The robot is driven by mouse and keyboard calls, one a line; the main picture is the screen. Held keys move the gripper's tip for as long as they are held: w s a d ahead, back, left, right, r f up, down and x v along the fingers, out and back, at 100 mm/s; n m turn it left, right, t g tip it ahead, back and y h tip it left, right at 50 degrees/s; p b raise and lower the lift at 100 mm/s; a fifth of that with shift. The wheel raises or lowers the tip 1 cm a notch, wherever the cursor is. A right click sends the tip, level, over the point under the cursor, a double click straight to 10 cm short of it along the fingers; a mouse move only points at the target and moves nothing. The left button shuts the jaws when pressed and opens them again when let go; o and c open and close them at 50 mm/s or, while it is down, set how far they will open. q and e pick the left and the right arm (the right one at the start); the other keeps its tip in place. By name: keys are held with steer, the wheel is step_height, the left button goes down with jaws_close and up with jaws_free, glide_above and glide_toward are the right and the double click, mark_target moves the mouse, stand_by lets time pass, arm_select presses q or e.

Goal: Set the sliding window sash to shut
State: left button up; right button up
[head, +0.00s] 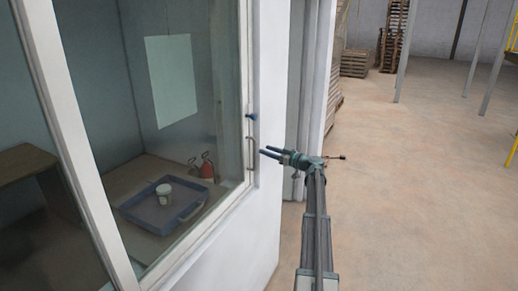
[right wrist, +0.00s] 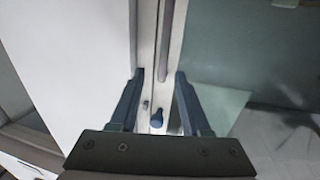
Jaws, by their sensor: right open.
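The window (head: 190,75) fills the left of the head view, with white frame members and a tall pane area. A slim upright handle (head: 250,152) sits by its right-hand jamb, with a small blue knob (head: 251,117) above it. I cannot tell how far the sash stands from shut. My right gripper (head: 267,154) is open, its fingers pointing left at the handle, just right of it. In the right wrist view the open fingers (right wrist: 161,76) straddle the white stile with the upright handle bar (right wrist: 166,40); the blue knob (right wrist: 157,118) shows nearer the palm. Contact is unclear. My left gripper is out of view.
Behind the window are a blue-grey tray (head: 140,212) with a white tub (head: 164,192), orange-red bottles (head: 207,168) and a brown table (head: 25,162). A white wall (head: 262,215) borders the window. Open floor (head: 420,190) lies right, with pallets (head: 355,62) behind.

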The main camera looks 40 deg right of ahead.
steer(key=s+d, duration=0.1)
steer(key=s, duration=0.5)
steer(key=shift+s+d, duration=0.15)
steer(key=shift+s, duration=0.05)
stand_by(0.4)
